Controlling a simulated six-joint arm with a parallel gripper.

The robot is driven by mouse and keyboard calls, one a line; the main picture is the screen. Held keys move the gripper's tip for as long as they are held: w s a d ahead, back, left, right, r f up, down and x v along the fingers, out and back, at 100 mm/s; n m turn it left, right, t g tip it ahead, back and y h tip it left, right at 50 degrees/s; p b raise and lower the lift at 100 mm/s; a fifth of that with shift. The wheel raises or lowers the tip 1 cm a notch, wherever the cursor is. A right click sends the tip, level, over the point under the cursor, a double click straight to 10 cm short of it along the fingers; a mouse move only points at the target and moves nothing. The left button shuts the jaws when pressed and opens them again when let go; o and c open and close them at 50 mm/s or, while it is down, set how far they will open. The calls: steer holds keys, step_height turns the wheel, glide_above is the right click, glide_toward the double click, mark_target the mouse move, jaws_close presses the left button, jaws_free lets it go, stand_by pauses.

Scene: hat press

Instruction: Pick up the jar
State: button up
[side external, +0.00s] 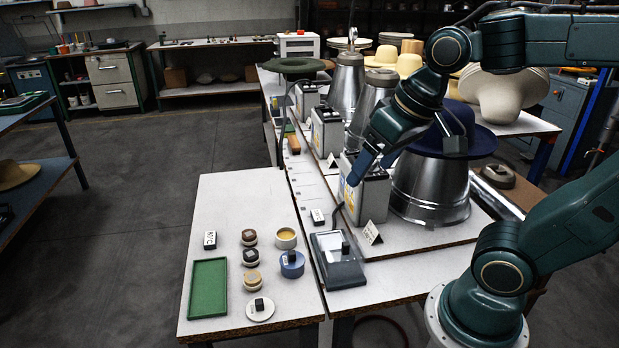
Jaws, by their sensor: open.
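Two jar-like containers stand on the white side table at lower centre. One is a squat blue round jar (292,265) with a small dark block on top. My gripper (369,178) is well above and to the right of both, pointing down near a grey machine box. Its two dark blue fingers are apart, with no jar between them.
A grey press plate (340,270) and metal hat cone (428,190) stand right. The table's back left is clear.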

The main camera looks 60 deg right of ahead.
steer(key=w+d+f+m+g, duration=0.1)
steer(key=w+m, duration=0.3)
steer(key=w, duration=0.4)
steer(key=m+g, duration=0.4)
steer(key=m, duration=0.6)
glide_above(285, 238)
step_height(285, 238, down, 17)
steer(key=shift+s+d, duration=0.1)
steer(key=shift+s, duration=0.1)
steer(key=shift+f, duration=0.1)
step_height(285, 238, down, 8)
steer(key=shift+f, duration=0.2)
steer(key=shift+w+f, duration=0.15)
steer(key=shift+f, duration=2.45)
